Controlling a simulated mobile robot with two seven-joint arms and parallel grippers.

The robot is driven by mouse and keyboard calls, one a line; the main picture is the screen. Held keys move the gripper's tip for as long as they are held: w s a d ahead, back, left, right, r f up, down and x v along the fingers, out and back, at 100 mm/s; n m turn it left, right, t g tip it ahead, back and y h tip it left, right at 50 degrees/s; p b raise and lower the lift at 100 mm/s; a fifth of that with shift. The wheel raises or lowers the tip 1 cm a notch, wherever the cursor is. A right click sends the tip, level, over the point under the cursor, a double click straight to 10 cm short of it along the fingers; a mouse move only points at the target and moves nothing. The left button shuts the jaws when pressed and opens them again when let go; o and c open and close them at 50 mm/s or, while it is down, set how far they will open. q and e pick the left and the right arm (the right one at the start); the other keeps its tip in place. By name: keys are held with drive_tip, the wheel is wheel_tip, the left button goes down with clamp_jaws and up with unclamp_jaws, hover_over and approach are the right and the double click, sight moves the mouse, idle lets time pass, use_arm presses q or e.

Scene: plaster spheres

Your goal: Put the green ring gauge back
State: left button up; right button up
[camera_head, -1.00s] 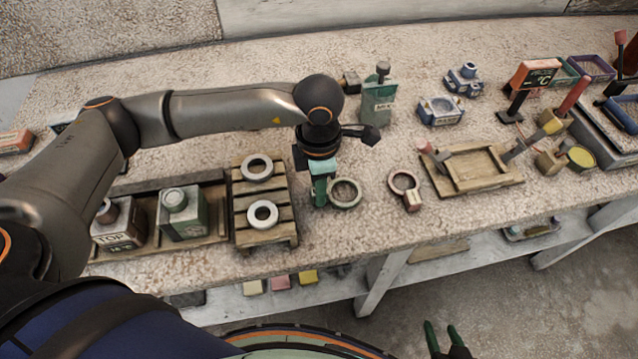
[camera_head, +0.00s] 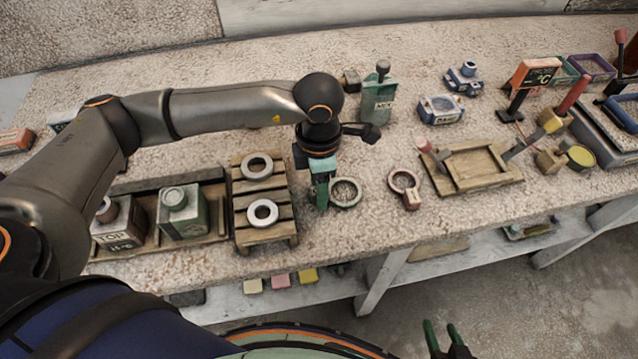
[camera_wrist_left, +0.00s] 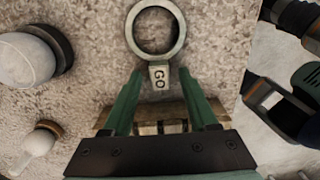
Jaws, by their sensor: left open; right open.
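The green ring gauge (camera_head: 348,203) lies on the stone bench, right of the slatted wooden stand; my left gripper partly hides it in the head view. In the left wrist view the ring gauge (camera_wrist_left: 181,40) shows whole, with a short tab marked GO pointing toward my gripper. My left gripper (camera_head: 322,205) points down beside the ring. In the wrist view its open fingers (camera_wrist_left: 160,75) appear on either side of the tab, without visible contact. My right gripper (camera_head: 444,334) is open and empty, low in front of the bench.
The slatted wooden stand (camera_head: 281,228) holds two pale rings. A red ring gauge (camera_head: 411,200) lies to the right, near a wooden frame tray (camera_head: 477,186). A tray with two canisters (camera_head: 182,215) stands at left. A green box (camera_head: 378,104) stands behind.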

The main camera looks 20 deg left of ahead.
use_arm(q)
wheel_tip(320, 180, up, 12)
drive_tip(key=shift+b, duration=0.35)
